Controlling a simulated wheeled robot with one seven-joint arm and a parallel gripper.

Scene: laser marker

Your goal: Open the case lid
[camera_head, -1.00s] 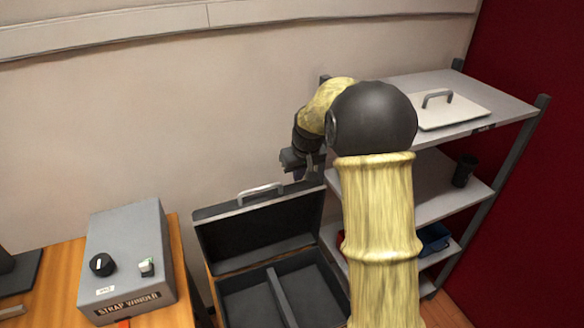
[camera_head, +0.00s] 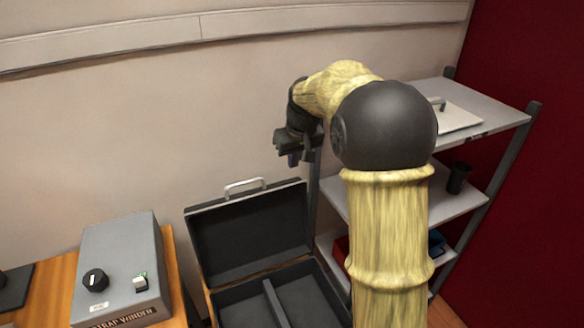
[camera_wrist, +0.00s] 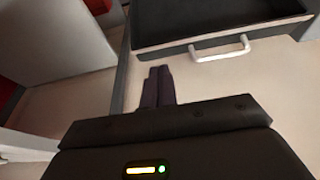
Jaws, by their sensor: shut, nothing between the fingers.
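The black case (camera_head: 232,311) stands low in the middle of the head view, with its lid (camera_head: 250,231) standing up and its divided inside showing. The lid's light handle (camera_head: 244,187) is on its top edge. In the wrist view the handle (camera_wrist: 219,48) and the lid (camera_wrist: 205,18) show at the top right. My gripper (camera_head: 293,159) is above and to the right of the lid, apart from it. In the wrist view my gripper's fingers (camera_wrist: 158,72) are together and empty, left of the handle.
A grey strap winder box (camera_head: 122,265) sits on a wooden table (camera_head: 178,290) to the left. A shelf rack (camera_head: 400,205) stands to the right, with a white lidded tray (camera_head: 455,118) and a black cup (camera_head: 459,177). The wall is behind the case.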

